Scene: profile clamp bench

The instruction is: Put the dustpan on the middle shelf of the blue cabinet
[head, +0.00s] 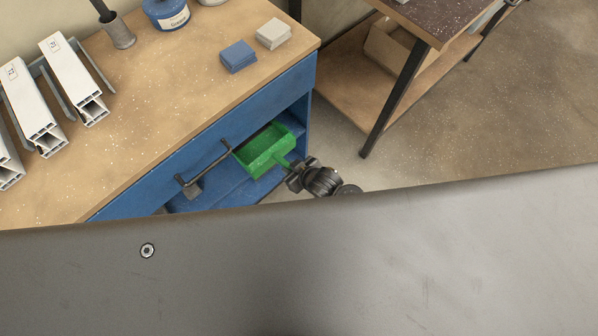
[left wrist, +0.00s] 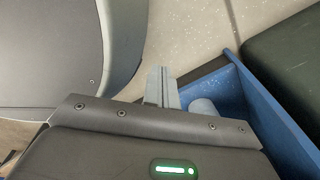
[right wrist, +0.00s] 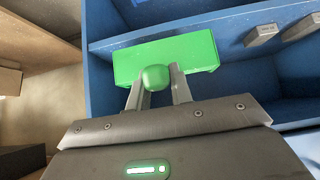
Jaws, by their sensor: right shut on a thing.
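The green dustpan (head: 262,150) is at the right part of the open front of the blue cabinet (head: 292,92), under the bench top. Its handle points out of the cabinet towards me. My right gripper (head: 292,177) is shut on this handle; in the right wrist view its two fingers (right wrist: 157,88) stand either side of the rounded handle end (right wrist: 155,77). The pan (right wrist: 192,52) overlaps a shelf edge (right wrist: 230,22) there. I cannot tell whether it touches a shelf. My left gripper (left wrist: 163,88) shows only in the left wrist view, fingers together and empty.
A dark, bar-like object (head: 205,165) is at the cabinet front, left of the dustpan. White profiles (head: 75,80), a blue block (head: 238,56) and a grey block (head: 273,33) lie on the bench top (head: 165,110). A side table's black leg (head: 393,98) stands to the right.

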